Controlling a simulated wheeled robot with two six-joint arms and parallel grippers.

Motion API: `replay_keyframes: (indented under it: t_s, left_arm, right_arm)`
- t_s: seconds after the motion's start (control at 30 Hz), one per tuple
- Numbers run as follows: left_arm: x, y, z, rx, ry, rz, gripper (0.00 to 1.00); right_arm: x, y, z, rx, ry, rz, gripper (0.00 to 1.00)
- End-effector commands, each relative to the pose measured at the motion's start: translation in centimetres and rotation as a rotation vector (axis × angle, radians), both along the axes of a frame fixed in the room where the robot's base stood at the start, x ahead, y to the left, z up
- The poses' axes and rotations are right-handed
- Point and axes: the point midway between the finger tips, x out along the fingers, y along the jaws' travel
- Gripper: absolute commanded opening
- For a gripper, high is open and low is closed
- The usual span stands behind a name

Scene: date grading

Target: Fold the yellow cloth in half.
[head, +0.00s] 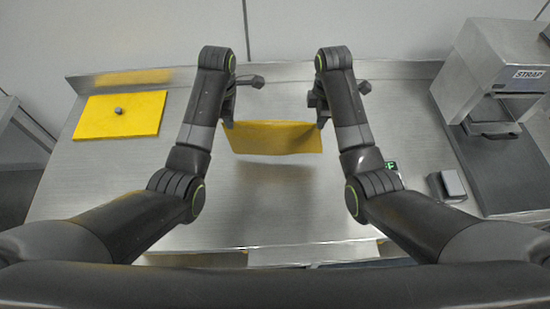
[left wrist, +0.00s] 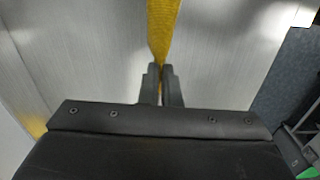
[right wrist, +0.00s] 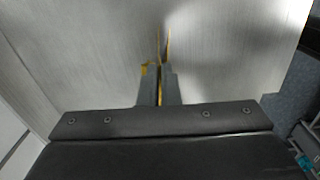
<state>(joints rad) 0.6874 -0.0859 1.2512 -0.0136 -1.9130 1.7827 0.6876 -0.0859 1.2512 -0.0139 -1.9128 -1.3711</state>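A yellow cloth (head: 272,138) hangs between my two grippers in the head view, held above the metal table with a shadow below it. My left gripper (head: 229,122) is shut on its left end; in the left wrist view the cloth (left wrist: 163,28) runs away from the closed fingers (left wrist: 163,72). My right gripper (head: 322,122) is shut on its right end; in the right wrist view only thin yellow edges show at and beyond the fingers (right wrist: 159,75). Whether the cloth's lower edge touches the table is unclear.
A flat yellow piece (head: 120,116) with a small grey knob-like object (head: 118,110) on it lies at the left of the table. A metal machine marked STRAP (head: 500,75) stands at the right, with a small grey box (head: 447,186) near it. The table's front middle (head: 275,215) is clear.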

Motion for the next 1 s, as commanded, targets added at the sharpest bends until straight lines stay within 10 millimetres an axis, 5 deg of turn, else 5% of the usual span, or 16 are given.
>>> replay_keyframes:
  t_s: [0.63, 1.0]
  left_arm:
    - [0.4, 0.0, 0.6, 0.001, -0.005, 0.0, 0.0]
    - [5.1, 0.0, -0.4, 0.002, -0.065, 0.001, 0.0]
  right_arm:
    - [0.4, 0.0, 0.6, -0.001, -0.004, 0.0, 0.0]
    - [5.1, 0.0, -0.5, -0.003, -0.064, 0.0, 0.0]
